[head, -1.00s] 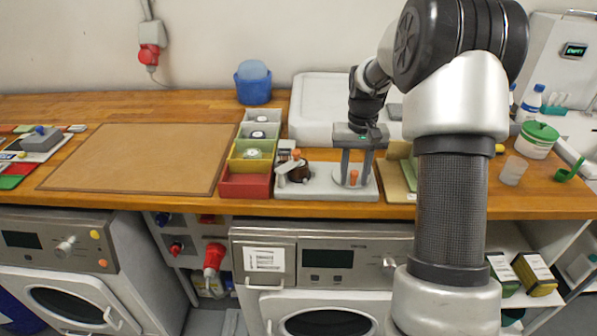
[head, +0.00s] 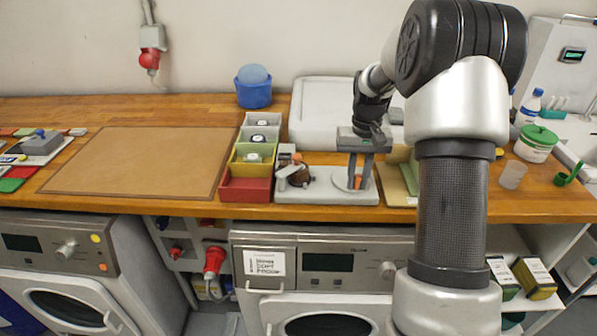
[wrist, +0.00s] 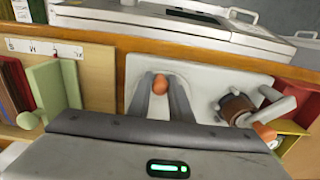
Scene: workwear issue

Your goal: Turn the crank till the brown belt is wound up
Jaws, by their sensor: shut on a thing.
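The winder is a pale grey base (head: 325,196) on the front of the wooden counter, with a round crank plate at its right end. An orange crank knob (head: 358,182) stands on the plate; it also shows in the wrist view (wrist: 160,84). My gripper (head: 355,184) reaches down over the plate, its two grey fingers shut on the knob. The brown belt (head: 300,179) is a dark roll at the winder's left end, partly covered by a grey arm; the roll also shows in the wrist view (wrist: 237,107). Whether a loose tail hangs from it, I cannot tell.
A row of coloured bins (head: 246,186) with rolled items stands just left of the winder. Green and tan boards (head: 395,185) lie close on its right. A white case (head: 318,110) is behind. A brown mat (head: 140,160) lies clear further left.

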